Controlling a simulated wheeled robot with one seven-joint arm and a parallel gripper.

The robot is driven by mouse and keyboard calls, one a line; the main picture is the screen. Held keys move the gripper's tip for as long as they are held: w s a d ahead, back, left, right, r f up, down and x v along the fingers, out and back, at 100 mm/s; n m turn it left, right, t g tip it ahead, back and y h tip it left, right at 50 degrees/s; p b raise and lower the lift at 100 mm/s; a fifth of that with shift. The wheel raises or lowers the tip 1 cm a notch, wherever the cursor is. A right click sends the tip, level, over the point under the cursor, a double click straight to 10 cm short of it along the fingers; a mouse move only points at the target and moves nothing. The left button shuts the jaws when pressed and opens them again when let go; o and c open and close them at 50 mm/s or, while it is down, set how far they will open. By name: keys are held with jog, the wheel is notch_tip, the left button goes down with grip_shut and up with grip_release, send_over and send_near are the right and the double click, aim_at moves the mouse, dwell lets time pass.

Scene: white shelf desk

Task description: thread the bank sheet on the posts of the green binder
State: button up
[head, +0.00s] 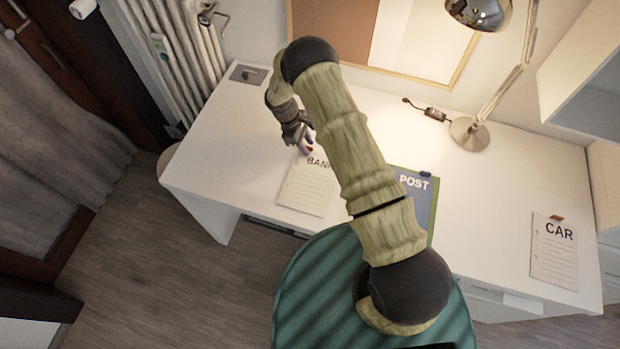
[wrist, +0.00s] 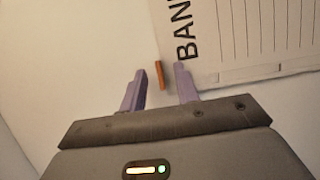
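The bank sheet (head: 307,190) lies on the left part of the desk, a white lined page with BANK at its top edge. In the wrist view the sheet (wrist: 270,40) is at the upper right, and an orange tab (wrist: 159,75) stands at its BANK edge. My gripper (head: 305,147) is at that edge. In the wrist view my gripper (wrist: 158,84) is open, with the tab between its purple fingers and gaps on both sides. A green edge (head: 434,212), probably the binder's, shows beside a blue POST sheet (head: 418,205). My arm hides the rest, and no posts show.
A CAR sheet (head: 554,255) with a brownish tab lies at the right of the white desk (head: 480,190). A lamp (head: 469,134) and a small black cable piece (head: 436,114) are at the back. A green chair (head: 310,290) stands in front.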

grip_shut()
jog(key=shift+r, duration=0.1)
notch_tip(320, 180, up, 10)
jog(key=b, duration=0.2)
dwell(0.6)
dwell(0.3)
